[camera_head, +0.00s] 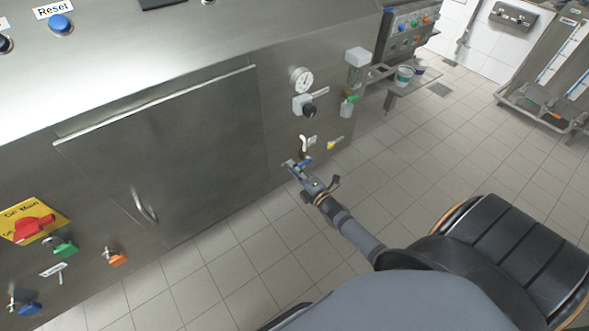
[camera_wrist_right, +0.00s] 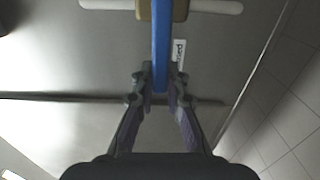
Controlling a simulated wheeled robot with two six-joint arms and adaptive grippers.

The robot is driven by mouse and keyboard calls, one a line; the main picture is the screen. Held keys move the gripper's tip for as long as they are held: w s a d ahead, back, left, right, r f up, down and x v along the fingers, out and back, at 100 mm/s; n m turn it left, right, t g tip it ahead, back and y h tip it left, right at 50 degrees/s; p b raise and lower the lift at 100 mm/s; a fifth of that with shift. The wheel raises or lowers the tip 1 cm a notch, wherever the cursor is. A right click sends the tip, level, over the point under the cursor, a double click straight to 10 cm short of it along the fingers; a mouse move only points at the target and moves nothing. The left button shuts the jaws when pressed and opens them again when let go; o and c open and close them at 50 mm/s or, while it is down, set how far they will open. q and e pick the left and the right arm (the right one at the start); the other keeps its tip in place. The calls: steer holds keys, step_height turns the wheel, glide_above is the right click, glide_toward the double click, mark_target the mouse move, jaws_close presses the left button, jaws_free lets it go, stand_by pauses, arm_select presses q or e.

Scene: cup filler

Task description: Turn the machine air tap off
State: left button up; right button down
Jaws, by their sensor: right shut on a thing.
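The air tap has a blue lever handle (camera_head: 306,161) low on the steel machine front, just below a small white label. My right gripper (camera_head: 293,167) is at this handle. The wrist view shows the blue handle (camera_wrist_right: 161,45) running straight between the two dark fingertips (camera_wrist_right: 160,88), which are shut on its end. The pale tap body (camera_wrist_right: 178,10) is at the top edge of that view. My fingers partly cover the handle in the head view. My left gripper is not in view.
A yellow tap (camera_head: 332,144) sits close to the right. Above are a regulator (camera_head: 304,105) and pressure gauge (camera_head: 301,79). A red switch on a yellow plate (camera_head: 33,222) and green, orange and blue taps are at lower left. The tiled floor (camera_head: 420,160) is open.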

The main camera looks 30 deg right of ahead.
steer(key=shift+f, duration=0.15)
steer(key=c, duration=1.3)
jaws_free()
steer(key=shift+c, duration=0.2)
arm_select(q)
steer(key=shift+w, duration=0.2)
arm_select(e)
steer(key=shift+s, duration=0.1)
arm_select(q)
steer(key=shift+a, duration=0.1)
arm_select(e)
steer(key=s, duration=1.2)
steer(key=shift+d, duration=0.45)
steer(key=shift+w, duration=0.1)
